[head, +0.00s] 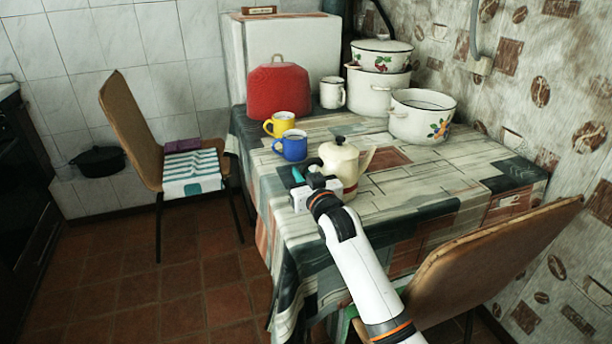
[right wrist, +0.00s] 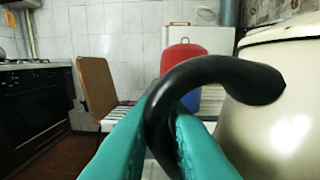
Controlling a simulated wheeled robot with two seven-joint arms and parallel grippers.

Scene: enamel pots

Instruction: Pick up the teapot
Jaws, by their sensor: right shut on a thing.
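The cream teapot (head: 340,162) with a dark lid knob and black handle stands near the front left of the table, its spout pointing right. In the right wrist view its body (right wrist: 270,110) fills the right side, and the black handle (right wrist: 205,75) arches across the middle. My right gripper (head: 304,174) is at the teapot's left side, shut on the handle. Its teal fingers (right wrist: 160,135) lie on both sides of the handle in the right wrist view. Whether the teapot's base touches the table is hard to tell, as my gripper partly hides it. My left gripper is not in view.
A blue mug (head: 293,146) and a yellow mug (head: 279,124) stand just behind the teapot. Further back are a red cover (head: 278,92), a white mug (head: 332,93) and enamel pots (head: 421,117). Chairs stand left (head: 133,120) and front right (head: 480,262). The table's right front is clear.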

